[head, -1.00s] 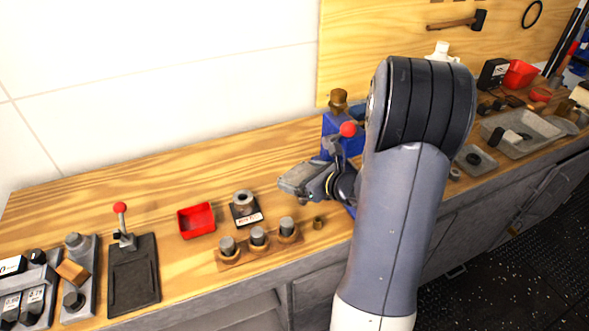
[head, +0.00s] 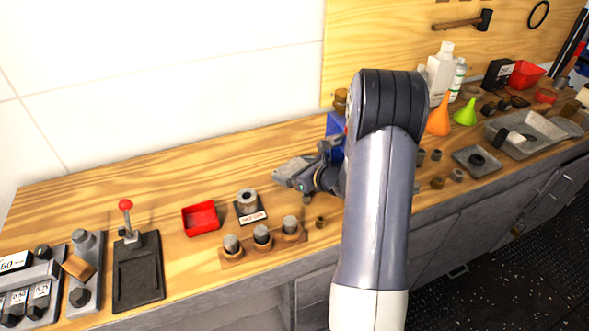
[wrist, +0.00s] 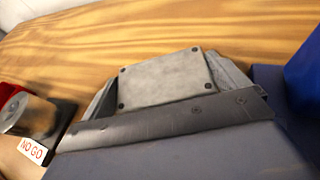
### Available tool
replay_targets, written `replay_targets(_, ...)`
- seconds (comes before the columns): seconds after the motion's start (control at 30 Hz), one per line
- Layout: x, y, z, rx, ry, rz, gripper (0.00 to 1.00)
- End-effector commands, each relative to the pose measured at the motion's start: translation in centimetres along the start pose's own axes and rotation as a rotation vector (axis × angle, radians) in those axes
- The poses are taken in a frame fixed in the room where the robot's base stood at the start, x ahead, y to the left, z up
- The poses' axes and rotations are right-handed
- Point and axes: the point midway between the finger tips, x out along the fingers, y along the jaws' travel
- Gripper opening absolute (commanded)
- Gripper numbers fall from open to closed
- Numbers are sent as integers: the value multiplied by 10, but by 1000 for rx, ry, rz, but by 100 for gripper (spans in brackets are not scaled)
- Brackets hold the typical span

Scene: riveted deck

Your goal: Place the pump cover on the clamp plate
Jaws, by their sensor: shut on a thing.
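The pump cover (wrist: 165,80) is a flat grey square plate with dark holes near its corners. In the wrist view it lies between the fingers of my gripper (wrist: 168,85), which is shut on it. My gripper also shows in the head view (head: 290,173), above the bench behind the row of cylinders; I cannot make out the cover clearly there. The clamp plate appears to be the dark plate (head: 138,282) with a red-knobbed lever at the bench's left, well left of my gripper. Its top looks bare.
A red tray (head: 201,219) and the NO GO gauge block (head: 250,217) stand between gripper and clamp plate. A wooden holder with cylinders (head: 262,250) is at the front. A grey fixture (head: 84,285) stands left of the plate. A blue object (head: 335,128) is behind my arm.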

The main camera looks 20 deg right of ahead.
Motion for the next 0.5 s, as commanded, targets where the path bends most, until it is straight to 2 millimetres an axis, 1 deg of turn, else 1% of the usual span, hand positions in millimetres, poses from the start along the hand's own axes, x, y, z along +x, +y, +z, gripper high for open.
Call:
replay_targets(0.17,2,0,-4,-1,-2,0,62)
replay_targets(0.2,1,0,-3,0,0,0,97)
replay_targets(0.27,1,0,-3,0,0,0,100)
replay_targets(0.5,0,0,-2,0,0,0,100)
